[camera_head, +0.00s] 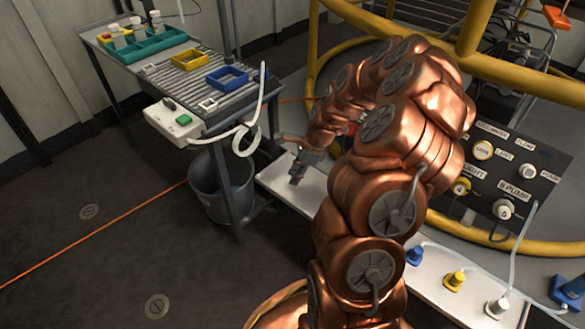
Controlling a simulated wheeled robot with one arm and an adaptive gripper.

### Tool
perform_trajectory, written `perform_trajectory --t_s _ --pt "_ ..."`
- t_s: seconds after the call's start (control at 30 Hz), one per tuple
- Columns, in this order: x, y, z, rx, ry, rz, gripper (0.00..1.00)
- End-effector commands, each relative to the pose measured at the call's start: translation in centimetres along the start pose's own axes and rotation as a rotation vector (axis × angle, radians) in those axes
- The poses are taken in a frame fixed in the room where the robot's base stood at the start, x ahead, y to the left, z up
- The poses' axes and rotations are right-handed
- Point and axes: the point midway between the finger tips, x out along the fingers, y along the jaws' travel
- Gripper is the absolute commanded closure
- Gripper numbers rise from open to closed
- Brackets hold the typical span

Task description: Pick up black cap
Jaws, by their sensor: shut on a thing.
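My gripper (296,179) is at the end of my copper-coloured arm, low over the far left end of the white bench (272,180). Its fingers point down and are shut on a small dark thing, which fits the black cap. The fingers hide most of it, and its outline is too small to make out. I cannot tell whether it touches the bench.
A slatted table (187,80) at upper left holds a teal tray (150,47), a yellow bin (190,60) and a blue bin (227,77). A grey bucket (221,190) stands below. Blue (415,256), yellow (455,281) and white (497,307) plugs stand along the bench. Yellow rails and a control panel (497,180) are right.

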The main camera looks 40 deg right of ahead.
Motion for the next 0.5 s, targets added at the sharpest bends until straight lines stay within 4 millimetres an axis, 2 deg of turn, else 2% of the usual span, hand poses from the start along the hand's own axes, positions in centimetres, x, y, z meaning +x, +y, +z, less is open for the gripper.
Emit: perform_trajectory --t_s 0.5 --pt "-2.2 8.4 -2.6 0.004 0.000 -0.001 0.93"
